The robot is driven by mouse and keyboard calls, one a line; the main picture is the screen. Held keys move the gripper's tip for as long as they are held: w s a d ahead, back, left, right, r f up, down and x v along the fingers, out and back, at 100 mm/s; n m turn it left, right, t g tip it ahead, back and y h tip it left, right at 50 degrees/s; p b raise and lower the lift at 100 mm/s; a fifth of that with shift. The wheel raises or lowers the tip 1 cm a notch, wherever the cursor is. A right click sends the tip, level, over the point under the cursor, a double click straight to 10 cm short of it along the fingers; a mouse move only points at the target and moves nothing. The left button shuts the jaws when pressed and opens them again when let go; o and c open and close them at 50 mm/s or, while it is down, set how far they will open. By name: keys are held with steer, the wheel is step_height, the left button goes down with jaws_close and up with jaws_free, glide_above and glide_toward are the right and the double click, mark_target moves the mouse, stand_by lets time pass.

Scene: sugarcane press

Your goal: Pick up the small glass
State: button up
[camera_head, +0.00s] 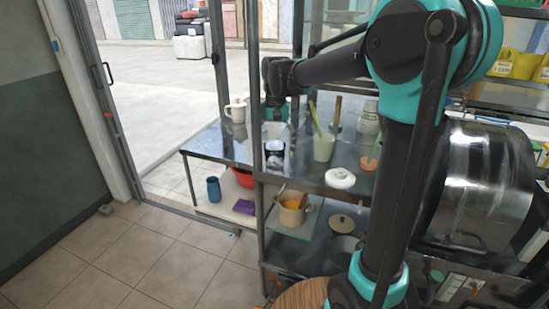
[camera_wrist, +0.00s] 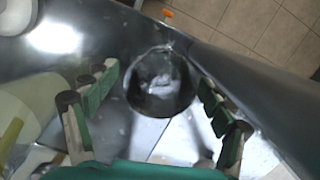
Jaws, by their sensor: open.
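A small glass (camera_wrist: 160,84) shows in the wrist view, seen from above as a dark round rim with a shiny inside. It stands upright on the metal counter, and in the head view the small glass (camera_head: 274,149) is near the counter's front edge. My gripper (camera_wrist: 156,80) is open, with green-padded fingers on the left and right of the glass. Gaps show between the pads and the glass in this view. How far the fingertips are above the counter is hard to tell. In the head view the fingers are hard to make out.
A pale green cup (camera_head: 323,147) with a stick stands close right of the glass. A white mug (camera_head: 236,111) stands behind left. A white lid (camera_head: 340,178) lies to the right. A metal post (camera_head: 257,120) rises close left of the glass. A pot (camera_head: 292,212) is on the shelf below.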

steer(key=shift+s+f, duration=0.1)
steer(key=shift+f, duration=0.6)
steer(key=shift+c, duration=0.3)
steer(key=c, duration=1.2)
steer(key=shift+c, duration=0.2)
